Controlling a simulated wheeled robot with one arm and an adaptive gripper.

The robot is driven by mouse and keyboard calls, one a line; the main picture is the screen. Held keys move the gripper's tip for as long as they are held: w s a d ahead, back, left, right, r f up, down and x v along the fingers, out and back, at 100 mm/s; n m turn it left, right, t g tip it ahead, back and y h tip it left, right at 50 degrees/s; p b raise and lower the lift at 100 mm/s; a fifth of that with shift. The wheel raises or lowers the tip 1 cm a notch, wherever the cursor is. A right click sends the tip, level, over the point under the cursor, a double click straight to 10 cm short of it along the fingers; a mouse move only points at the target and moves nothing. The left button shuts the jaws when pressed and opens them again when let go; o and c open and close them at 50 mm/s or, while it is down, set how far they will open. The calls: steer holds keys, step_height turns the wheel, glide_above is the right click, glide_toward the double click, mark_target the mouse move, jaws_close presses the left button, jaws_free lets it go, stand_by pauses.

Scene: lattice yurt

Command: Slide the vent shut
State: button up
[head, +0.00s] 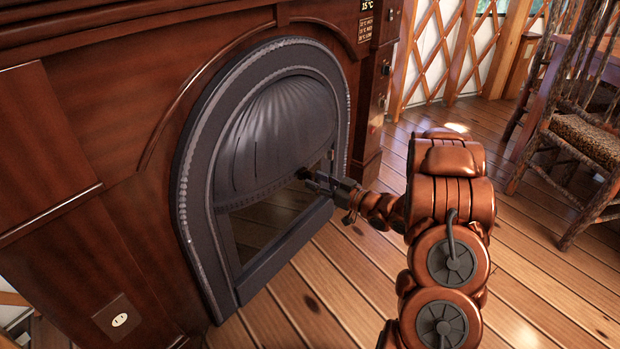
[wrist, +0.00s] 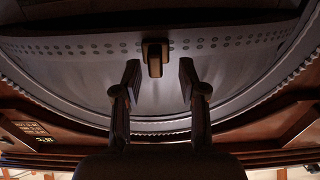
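The vent is a dark grey, fluted cover (head: 275,125) inside an arched metal frame (head: 192,185) on the wooden fireplace front. The cover fills the upper part of the arch, and a dark gap (head: 270,222) shows below its lower edge. My gripper (head: 318,182) is at the knob. In the wrist view, my gripper (wrist: 158,82) is open, one finger on each side of the knob, with space on both sides.
Wooden panelling surrounds the arch, with a socket (head: 120,319) at lower left and small controls (head: 385,68) at upper right. A chair with a patterned seat (head: 590,135) stands at the right. The plank floor (head: 350,285) in front is clear.

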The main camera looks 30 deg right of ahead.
steer(key=v, duration=0.8)
steer(key=shift+s, duration=0.2)
steer(key=shift+d+r, duration=0.1)
steer(key=w+d+r+m+g+h+p, duration=0.1)
steer(key=d+r+g+h+p, duration=0.2)
steer(key=r+h+p, duration=0.5)
steer(key=w+d+r+m+g+h+p, duration=0.1)
steer(key=w+d+r+g+h+p, duration=0.15)
steer(key=r+p, duration=0.9)
steer(key=s+a+r+m+g+h+p, duration=0.25)
steer(key=s+r, duration=0.35)
steer(key=r, duration=0.4)
steer(key=s+a+r+g+y+p, duration=0.1)
steer(key=s+a+r+g+p, duration=0.2)
steer(key=s+a+r+p, duration=0.3)
steer(key=s+a+r+g+y+p, duration=0.2)
steer(key=s+a+r+p, duration=0.5)
steer(key=s+a, duration=0.4)
steer(key=s+a+r+g+y+p, duration=0.1)
steer(key=s+a+r+g+p, duration=0.3)
steer(key=s, duration=1.3)
steer(key=a+r+m+p, duration=0.1)
steer(key=a+r+p, duration=0.1)
steer(key=a+r, duration=0.1)
steer(key=shift+a+r+g+y+p, duration=0.2)
steer(key=shift+a+g+y+p, duration=0.2)
steer(key=shift+a, duration=0.35)
